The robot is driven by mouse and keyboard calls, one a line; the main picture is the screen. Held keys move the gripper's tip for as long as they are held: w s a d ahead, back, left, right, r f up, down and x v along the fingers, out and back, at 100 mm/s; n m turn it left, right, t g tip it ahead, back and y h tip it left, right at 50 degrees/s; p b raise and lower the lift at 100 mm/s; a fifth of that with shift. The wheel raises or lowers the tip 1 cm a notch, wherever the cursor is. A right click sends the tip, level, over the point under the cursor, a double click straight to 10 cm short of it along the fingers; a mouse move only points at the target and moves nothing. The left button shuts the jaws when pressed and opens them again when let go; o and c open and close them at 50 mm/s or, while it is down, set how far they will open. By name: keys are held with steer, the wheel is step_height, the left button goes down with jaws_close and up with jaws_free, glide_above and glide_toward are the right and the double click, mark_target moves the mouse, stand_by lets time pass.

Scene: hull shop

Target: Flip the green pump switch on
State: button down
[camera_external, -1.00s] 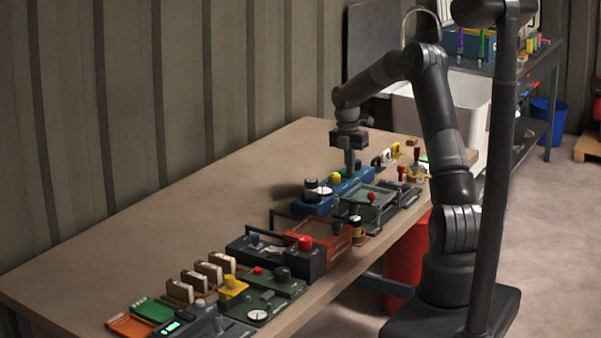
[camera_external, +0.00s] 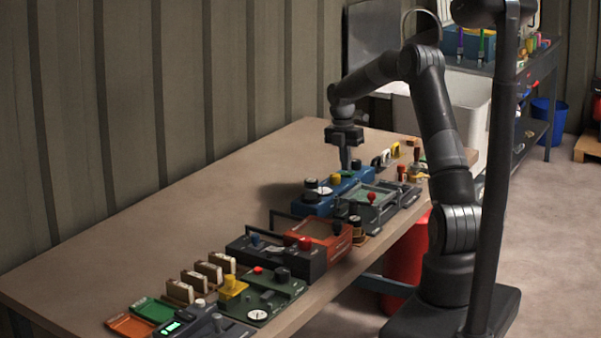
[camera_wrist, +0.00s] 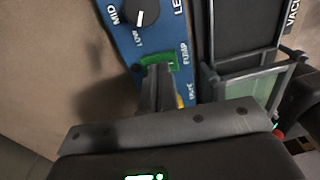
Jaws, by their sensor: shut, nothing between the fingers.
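The green pump switch (camera_wrist: 172,61) lies on a blue panel (camera_wrist: 126,38) beside the printed word PUMP. In the external view a small patch of green (camera_external: 347,174) shows at my fingertips. My gripper (camera_external: 346,170) points down over the blue panel, its fingers together and empty. In the wrist view my fingertips (camera_wrist: 158,70) overlap the near edge of the green switch and hide part of it. I cannot tell whether they touch it. Which way the switch is set is not clear.
A black selector knob (camera_wrist: 142,12) marked LOW and MID sits on the same panel. A yellow knob (camera_external: 336,179) stands close to my fingers. A grey framed unit (camera_external: 374,200) with a red knob is to the right. Bare tabletop (camera_external: 240,170) lies to the left.

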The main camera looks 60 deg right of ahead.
mark_target(341, 173)
step_height(341, 173, up, 13)
steer(key=w, duration=0.2)
steer(key=shift+r, duration=0.15)
steer(key=shift+s, duration=0.15)
steer(key=shift+s+a+r+g, duration=0.1)
steer(key=shift+s+g, duration=0.2)
steer(key=shift+s, duration=0.3)
steer(key=f, duration=0.4)
steer(key=s+f, duration=0.1)
steer(key=f, duration=0.4)
steer(key=s+f, duration=0.1)
steer(key=f, duration=0.4)
